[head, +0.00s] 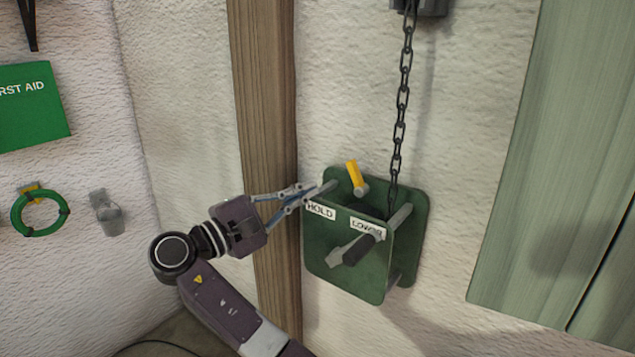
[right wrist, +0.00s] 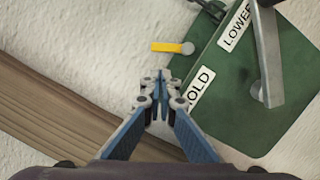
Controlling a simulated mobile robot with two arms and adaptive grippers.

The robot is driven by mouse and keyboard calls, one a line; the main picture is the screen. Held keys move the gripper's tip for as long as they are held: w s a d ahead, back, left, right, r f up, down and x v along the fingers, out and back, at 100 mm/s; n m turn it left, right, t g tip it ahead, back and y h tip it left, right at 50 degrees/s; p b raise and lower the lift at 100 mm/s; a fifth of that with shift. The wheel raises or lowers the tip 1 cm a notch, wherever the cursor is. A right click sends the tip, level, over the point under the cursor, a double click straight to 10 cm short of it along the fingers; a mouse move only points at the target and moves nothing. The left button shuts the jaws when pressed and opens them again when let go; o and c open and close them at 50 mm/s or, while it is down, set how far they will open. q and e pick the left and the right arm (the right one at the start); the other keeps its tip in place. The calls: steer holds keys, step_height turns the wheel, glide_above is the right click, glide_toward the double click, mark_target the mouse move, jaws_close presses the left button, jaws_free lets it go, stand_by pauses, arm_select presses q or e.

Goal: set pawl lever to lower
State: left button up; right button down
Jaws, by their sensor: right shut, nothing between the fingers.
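The pawl lever (head: 354,176) is a short yellow handle on a grey pivot at the top of a green winch housing (head: 345,272). It stands up and leans slightly left, toward the HOLD label (head: 320,211) side; the LOWER label (head: 367,228) is to the right. My right gripper (head: 316,191) comes in from the left, shut and empty, with its fingertips near the housing's upper left edge. In the right wrist view the closed fingertips (right wrist: 160,80) are just below the yellow lever (right wrist: 168,47), apparently apart from it. My left gripper is not in view.
A chain (head: 401,105) runs up from the housing. A wooden post (head: 265,100) stands behind my gripper. A green panel (head: 560,150) is at right; a green ring (head: 40,212) hangs at left.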

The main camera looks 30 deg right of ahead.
mark_target(357, 178)
steer(key=p+x, duration=0.3)
steer(key=x, duration=0.5)
steer(key=shift+d, duration=0.45)
